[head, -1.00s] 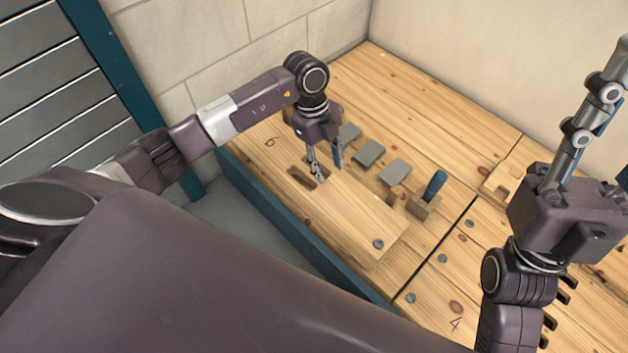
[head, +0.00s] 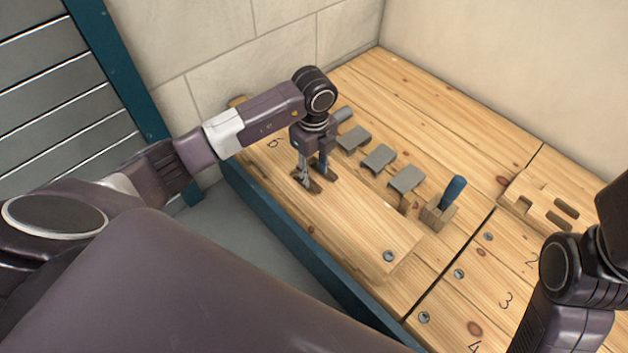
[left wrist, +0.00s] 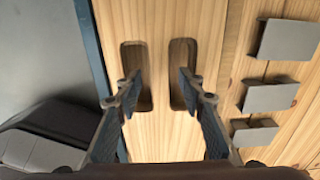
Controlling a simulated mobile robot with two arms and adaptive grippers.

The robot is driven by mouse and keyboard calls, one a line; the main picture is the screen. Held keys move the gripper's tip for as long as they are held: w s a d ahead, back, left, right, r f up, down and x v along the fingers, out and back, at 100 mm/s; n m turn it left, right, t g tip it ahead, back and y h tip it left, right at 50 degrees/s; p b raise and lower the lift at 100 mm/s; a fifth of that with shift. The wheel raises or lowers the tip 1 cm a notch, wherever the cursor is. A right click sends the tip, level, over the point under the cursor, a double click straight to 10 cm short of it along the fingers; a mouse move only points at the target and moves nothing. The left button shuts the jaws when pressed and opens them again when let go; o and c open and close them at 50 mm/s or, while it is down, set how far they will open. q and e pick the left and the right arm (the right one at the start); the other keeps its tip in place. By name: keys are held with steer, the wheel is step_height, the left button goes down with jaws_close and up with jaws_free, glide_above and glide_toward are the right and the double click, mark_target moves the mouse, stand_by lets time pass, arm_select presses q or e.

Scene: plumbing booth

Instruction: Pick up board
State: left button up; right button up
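The board (head: 352,222) is a long pale wooden plank with two slots near its far left end and a grey round fitting at its near right end. It lies flat on the bench. My left gripper (head: 314,178) points down over the two slots, with one finger at each slot. In the left wrist view the board (left wrist: 160,125) fills the middle. There the left gripper (left wrist: 159,77) has its fingers spread, either side of the wood strip between the slots. I cannot tell how deep the tips reach. My right gripper is outside the head view.
Several grey flat-topped pieces (head: 378,158) stand in a row behind the board. A wooden block with a blue handle (head: 451,193) stands at its right. Another slotted plank (head: 545,208) lies at the back right. The bench has a blue front edge (head: 300,260).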

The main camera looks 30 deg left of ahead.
arm_select(q)
jaws_close()
stand_by(0.3)
stand_by(0.3)
